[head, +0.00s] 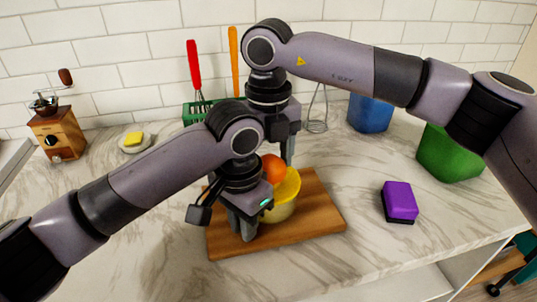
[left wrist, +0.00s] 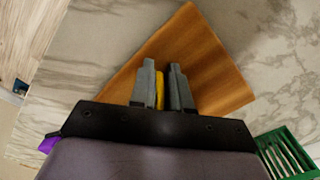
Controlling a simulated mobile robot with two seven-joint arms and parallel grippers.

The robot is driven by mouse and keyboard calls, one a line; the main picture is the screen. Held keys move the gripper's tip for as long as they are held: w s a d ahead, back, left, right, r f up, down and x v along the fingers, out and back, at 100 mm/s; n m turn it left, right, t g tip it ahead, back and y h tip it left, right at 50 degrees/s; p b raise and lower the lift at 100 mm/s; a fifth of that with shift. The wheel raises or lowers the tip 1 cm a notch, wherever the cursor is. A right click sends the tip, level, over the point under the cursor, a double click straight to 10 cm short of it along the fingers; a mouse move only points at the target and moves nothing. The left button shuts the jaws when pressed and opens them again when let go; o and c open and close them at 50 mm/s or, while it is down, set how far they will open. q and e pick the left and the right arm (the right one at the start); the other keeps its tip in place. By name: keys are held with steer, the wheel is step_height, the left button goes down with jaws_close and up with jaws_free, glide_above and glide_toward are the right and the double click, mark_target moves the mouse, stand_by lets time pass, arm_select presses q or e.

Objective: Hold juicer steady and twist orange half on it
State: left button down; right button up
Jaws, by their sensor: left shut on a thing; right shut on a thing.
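The yellow juicer (head: 288,189) stands on a wooden cutting board (head: 316,219). My left gripper (head: 246,226) is low at the juicer's left side. In the left wrist view its two fingers (left wrist: 162,88) are shut on a narrow yellow part of the juicer (left wrist: 160,91). The orange half (head: 272,167) is at the top of the juicer, partly hidden by my left arm. My right gripper (head: 280,155) is above, pointing down, and shut on the orange half. One right finger shows behind the orange; the other is hidden. The exact contact between orange and juicer is hidden.
A green basket (head: 196,110) with red and orange-handled utensils stands behind. A blue container (head: 369,114), green container (head: 450,152) and purple sponge-like block (head: 399,201) are to the right. A coffee grinder (head: 57,133) and small dish (head: 135,144) are left. The front counter is clear.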

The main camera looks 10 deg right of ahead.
steer(key=shift+d+f, duration=0.1)
steer(key=shift+f, duration=0.15)
steer(key=m, duration=0.5)
steer(key=shift+s+d+m, duration=0.15)
steer(key=shift+m, duration=0.25)
arm_select(q)
steer(key=shift+r, duration=0.1)
arm_select(e)
steer(key=m, duration=0.5)
steer(key=shift+d+m, duration=0.2)
steer(key=shift+m, duration=0.2)
steer(key=n, duration=0.5)
steer(key=shift+a+n, duration=0.2)
steer(key=shift+n, duration=0.2)
steer(key=n, duration=0.5)
steer(key=shift+a+n, duration=0.15)
steer(key=shift+n, duration=0.25)
steer(key=m, duration=0.5)
steer(key=shift+m, duration=0.4)
steer(key=m, duration=0.5)
steer(key=shift+d+m, duration=0.35)
steer(key=shift+m, duration=0.05)
